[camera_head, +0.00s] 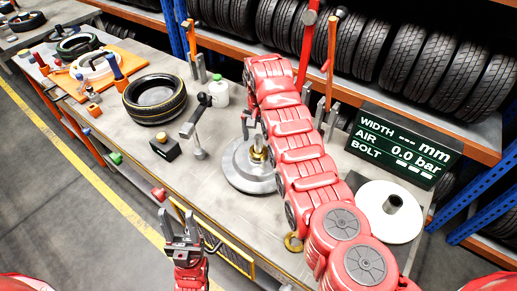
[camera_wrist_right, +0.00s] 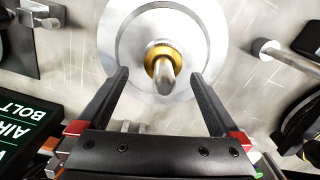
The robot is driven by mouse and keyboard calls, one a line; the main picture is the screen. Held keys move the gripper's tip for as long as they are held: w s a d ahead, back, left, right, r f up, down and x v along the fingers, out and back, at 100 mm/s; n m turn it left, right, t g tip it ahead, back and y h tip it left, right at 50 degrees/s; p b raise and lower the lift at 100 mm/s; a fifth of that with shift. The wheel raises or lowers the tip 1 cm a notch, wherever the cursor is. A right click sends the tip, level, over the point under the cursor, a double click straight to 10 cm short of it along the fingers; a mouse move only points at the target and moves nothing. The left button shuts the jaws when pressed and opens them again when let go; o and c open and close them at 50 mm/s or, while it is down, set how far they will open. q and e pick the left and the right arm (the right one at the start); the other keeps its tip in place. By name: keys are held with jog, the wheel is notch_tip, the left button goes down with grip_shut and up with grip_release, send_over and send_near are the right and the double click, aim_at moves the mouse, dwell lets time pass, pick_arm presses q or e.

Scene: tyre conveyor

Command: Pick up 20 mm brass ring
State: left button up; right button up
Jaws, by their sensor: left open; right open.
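A brass ring (camera_wrist_right: 152,60) sits around the upright steel shaft (camera_wrist_right: 164,74) at the middle of a round silver disc (camera_wrist_right: 125,35). In the head view the ring (camera_head: 258,154) shows small on the disc (camera_head: 243,178). A second brass ring (camera_head: 293,243) lies near the bench's front edge, partly hidden by my right arm. I cannot read which is 20 mm. My right gripper (camera_wrist_right: 160,76) is open above the disc, its fingers on either side of the shaft, apart from the ring. My left gripper (camera_head: 181,226) is open and empty in front of the bench.
A tyre (camera_head: 155,98), a black box (camera_head: 165,147) and a white bottle (camera_head: 219,92) stand on the bench left of the disc. A display (camera_head: 404,145) and a white disc with a grey post (camera_head: 390,226) are at the right. Tyre racks stand behind.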

aim_at(258, 144)
jog(key=shift+a+f+p, duration=0.2)
jog(key=shift+f+p, duration=1)
jog(key=shift+f, duration=0.3)
notch_tip(258, 144, down, 2)
jog(key=shift+b, duration=0.55)
jog(key=shift+w+f, duration=0.1)
jog(key=shift+f, duration=0.25)
jog(key=shift+r, duration=0.1)
jog(key=c, duration=1.6)
jog(key=shift+r, duration=0.1)
